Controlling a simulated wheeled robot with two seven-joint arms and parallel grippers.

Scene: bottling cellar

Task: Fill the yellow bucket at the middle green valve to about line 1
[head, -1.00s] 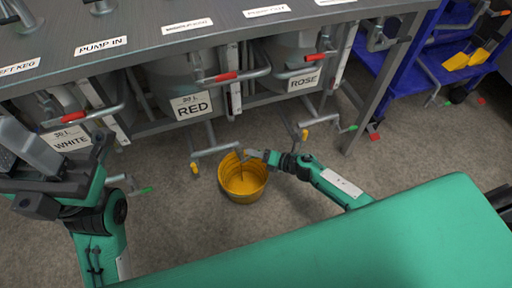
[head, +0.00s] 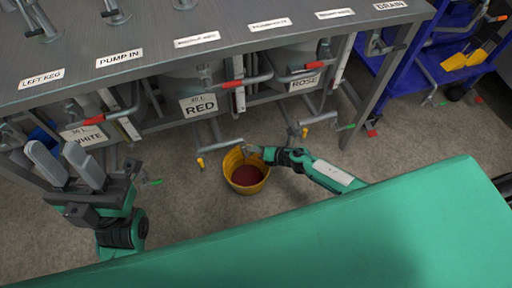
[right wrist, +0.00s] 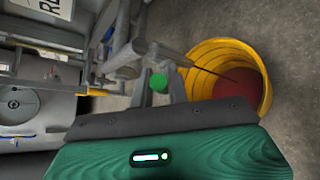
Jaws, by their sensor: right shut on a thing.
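The yellow bucket (head: 250,190) stands upright on the floor below the RED keg (head: 198,104), with dark red liquid (head: 247,175) inside. In the right wrist view, a thin red stream (right wrist: 215,74) runs from the pipe's end into the bucket (right wrist: 262,62). My right gripper (head: 252,150) is at the bucket's rim, shut on the middle green valve handle, whose green end (right wrist: 158,82) shows between the fingers in the right wrist view. Marks inside the bucket cannot be read. My left gripper (head: 66,158) is open and empty at the left.
The steel bench (head: 235,58) stands above, with the WHITE (head: 84,136) and ROSE (head: 305,83) kegs on either side. Other green handles (head: 154,182) (head: 346,127) and a yellow handle (head: 200,162) stick out nearby. A blue cart (head: 425,75) is at the right.

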